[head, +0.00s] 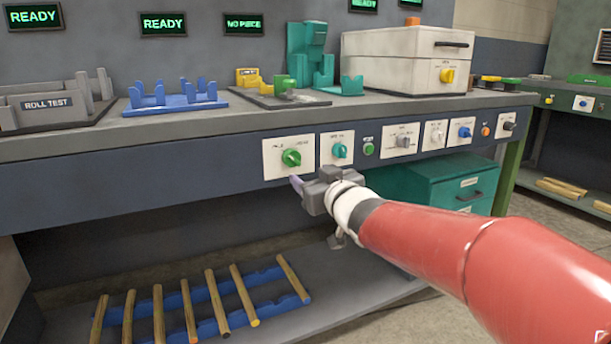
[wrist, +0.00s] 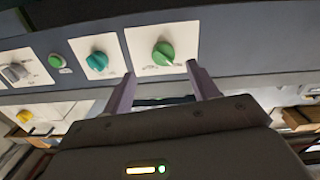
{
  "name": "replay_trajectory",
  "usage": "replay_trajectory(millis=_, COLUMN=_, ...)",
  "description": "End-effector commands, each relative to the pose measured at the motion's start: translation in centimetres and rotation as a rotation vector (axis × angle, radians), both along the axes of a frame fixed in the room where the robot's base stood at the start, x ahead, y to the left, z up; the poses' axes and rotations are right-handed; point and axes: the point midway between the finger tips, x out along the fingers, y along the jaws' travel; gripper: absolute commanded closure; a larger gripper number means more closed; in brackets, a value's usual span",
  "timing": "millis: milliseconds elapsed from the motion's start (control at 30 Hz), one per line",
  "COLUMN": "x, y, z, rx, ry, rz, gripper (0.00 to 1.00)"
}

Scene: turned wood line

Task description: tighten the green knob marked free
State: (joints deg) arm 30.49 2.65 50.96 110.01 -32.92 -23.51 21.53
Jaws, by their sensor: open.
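A green knob (head: 291,157) sits on a white plate on the bench's dark front panel. The small print on its plate is too blurred to read. My gripper (head: 297,184) is just below and in front of it in the head view. In the wrist view the green knob (wrist: 164,53) shows beyond the purple fingers, roughly centred between them. My gripper (wrist: 161,72) is open and empty, with the fingertips apart from the knob. A second green knob-like part (head: 284,82) stands on a fixture on the bench top; I cannot tell any mark on it.
A teal knob (head: 340,150) is close to the right of the green one. A green button (head: 368,149) and several other controls follow along the panel. A teal drawer unit (head: 440,187) stands below, right. Wooden rods (head: 188,310) lie on the low shelf.

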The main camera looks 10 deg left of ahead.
Motion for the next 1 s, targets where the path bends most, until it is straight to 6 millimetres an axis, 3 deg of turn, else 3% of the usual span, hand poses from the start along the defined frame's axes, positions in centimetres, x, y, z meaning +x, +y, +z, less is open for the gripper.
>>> replay_trajectory(millis=167, x=1.0, y=1.1, z=0.3, rx=0.023, ry=-0.016, rz=0.024, gripper=0.41)
replay_trajectory(millis=600, x=5.7, y=4.3, z=0.3, rx=0.02, ry=-0.014, rz=0.022, gripper=0.41)
replay_trajectory(millis=1000, x=6.5, y=4.7, z=0.4, rx=0.016, ry=-0.013, rz=0.018, gripper=0.41)
